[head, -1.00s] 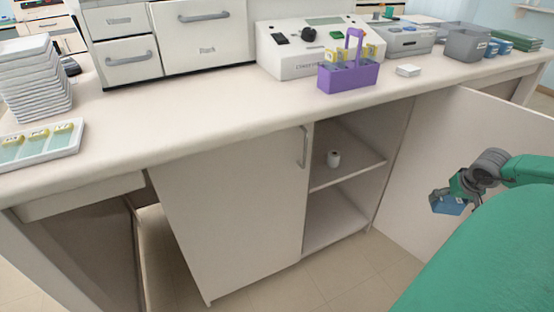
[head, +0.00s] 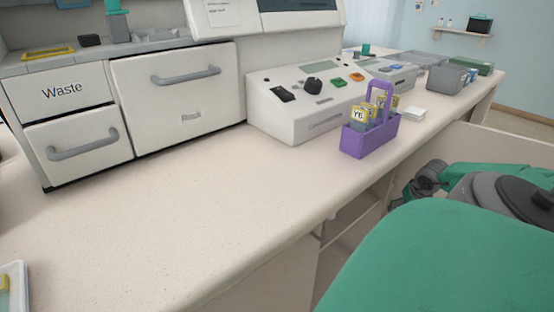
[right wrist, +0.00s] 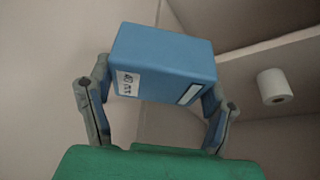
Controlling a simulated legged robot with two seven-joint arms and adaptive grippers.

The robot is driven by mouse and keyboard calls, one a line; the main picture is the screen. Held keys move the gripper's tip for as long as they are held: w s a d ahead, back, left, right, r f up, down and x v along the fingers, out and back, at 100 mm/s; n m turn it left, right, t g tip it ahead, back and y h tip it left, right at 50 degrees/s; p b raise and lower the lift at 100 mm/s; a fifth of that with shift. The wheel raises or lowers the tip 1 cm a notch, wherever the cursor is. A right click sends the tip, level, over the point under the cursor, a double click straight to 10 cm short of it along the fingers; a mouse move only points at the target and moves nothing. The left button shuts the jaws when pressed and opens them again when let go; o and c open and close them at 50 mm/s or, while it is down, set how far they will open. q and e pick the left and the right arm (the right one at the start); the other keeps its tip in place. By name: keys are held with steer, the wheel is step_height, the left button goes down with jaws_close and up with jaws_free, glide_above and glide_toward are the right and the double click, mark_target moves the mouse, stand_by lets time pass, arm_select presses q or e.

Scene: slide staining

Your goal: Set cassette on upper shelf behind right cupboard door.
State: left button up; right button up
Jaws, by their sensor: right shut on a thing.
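In the right wrist view, my right gripper (right wrist: 158,88) is shut on a blue cassette (right wrist: 165,62) with white labels, one finger at each side. The cassette is held tilted, in front of the cupboard interior. A shelf (right wrist: 282,112) carrying a small white roll shows to its right. In the head view, my right arm reaches past the counter edge, with wrist parts (head: 428,182) showing beside the cupboard; the cassette is hidden there. The right cupboard door (head: 490,142) stands open. Only part of the cupboard opening (head: 352,228) shows below the counter. My left gripper is out of view.
The white roll (right wrist: 273,86) takes up part of the shelf. On the counter (head: 190,215) stand a purple slide rack (head: 368,140), a white device (head: 305,100) and grey bins (head: 447,78). The counter edge overhangs the cupboard.

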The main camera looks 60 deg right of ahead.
steer(key=shift+w+d+f, duration=0.1)
steer(key=shift+w+d, duration=0.05)
steer(key=shift+w, duration=0.25)
steer(key=w+d+b, duration=0.1)
steer(key=w+b, duration=0.2)
steer(key=w, duration=0.3)
steer(key=w+d+b, duration=0.2)
steer(key=w+b, duration=0.1)
steer(key=w, duration=0.3)
steer(key=w+d+f+b, duration=0.1)
steer(key=w+b, duration=0.2)
steer(key=w, duration=0.3)
steer(key=shift+w+d, duration=0.2)
steer(key=shift+w, duration=0.05)
steer(key=shift+f+b, duration=0.55)
steer(key=shift+f, duration=0.15)
step_height(320, 180, down, 5)
steer(key=b, duration=0.4)
steer(key=shift+w+r, duration=0.15)
steer(key=shift+r, duration=0.1)
steer(key=o, duration=1.3)
